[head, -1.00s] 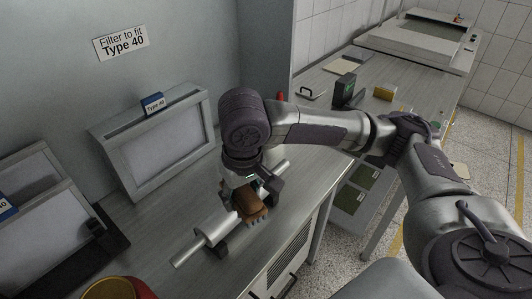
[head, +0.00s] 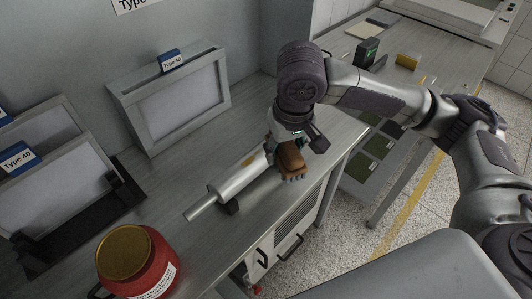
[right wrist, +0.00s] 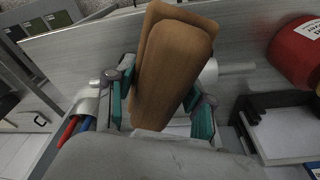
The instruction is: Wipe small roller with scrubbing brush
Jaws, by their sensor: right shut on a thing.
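The small roller (head: 226,184) is a silver cylinder with a thin shaft. It lies on dark supports on the metal bench, with a yellowish-brown patch near its far end. My right gripper (head: 286,148) is shut on the brown-backed scrubbing brush (head: 291,160) at the roller's far right end. In the right wrist view the brush (right wrist: 172,70) sits between the green-padded fingers and hides most of the roller; a shaft end (right wrist: 236,68) shows beside it. I cannot tell whether the bristles touch the roller. My left gripper is out of view.
A red jar with a gold lid (head: 124,244) stands at the front left. Framed filters (head: 172,98) marked Type 40 lean along the wall, some in a black rack (head: 85,218). Another table (head: 440,62) stands at the right across a floor gap.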

